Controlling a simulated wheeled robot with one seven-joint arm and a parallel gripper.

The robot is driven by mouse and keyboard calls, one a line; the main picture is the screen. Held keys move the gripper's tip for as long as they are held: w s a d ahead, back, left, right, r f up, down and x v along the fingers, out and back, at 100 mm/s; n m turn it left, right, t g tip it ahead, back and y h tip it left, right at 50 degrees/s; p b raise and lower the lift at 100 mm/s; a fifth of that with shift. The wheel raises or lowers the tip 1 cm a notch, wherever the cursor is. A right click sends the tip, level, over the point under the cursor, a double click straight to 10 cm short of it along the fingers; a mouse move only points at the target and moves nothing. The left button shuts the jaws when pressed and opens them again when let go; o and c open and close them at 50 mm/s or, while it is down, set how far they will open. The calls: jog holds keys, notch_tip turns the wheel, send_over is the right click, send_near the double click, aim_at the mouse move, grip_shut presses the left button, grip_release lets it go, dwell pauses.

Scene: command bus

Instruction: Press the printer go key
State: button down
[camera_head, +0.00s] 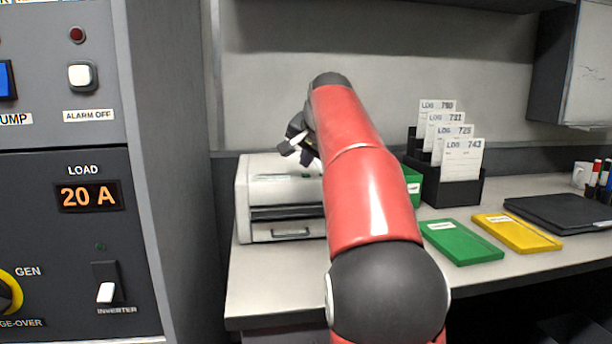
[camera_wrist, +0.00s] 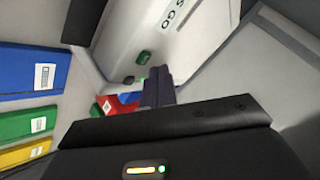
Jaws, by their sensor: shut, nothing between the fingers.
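The white printer (camera_head: 270,192) stands on the desk, left of centre in the head view, partly behind my arm. In the wrist view the printer (camera_wrist: 125,25) fills the upper middle, with a green key (camera_wrist: 142,57) on its pale top near the printed letters "GO". My gripper (camera_wrist: 158,76) is shut and empty, its dark fingertips just below and right of the green key in that picture. I cannot tell whether they touch the printer. In the head view my gripper (camera_head: 298,148) is above the printer's top, partly hidden by my red arm.
A grey switch panel (camera_head: 60,135) rises at the left.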

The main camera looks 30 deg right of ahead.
dwell(0.4)
jog(key=shift+f, duration=0.4)
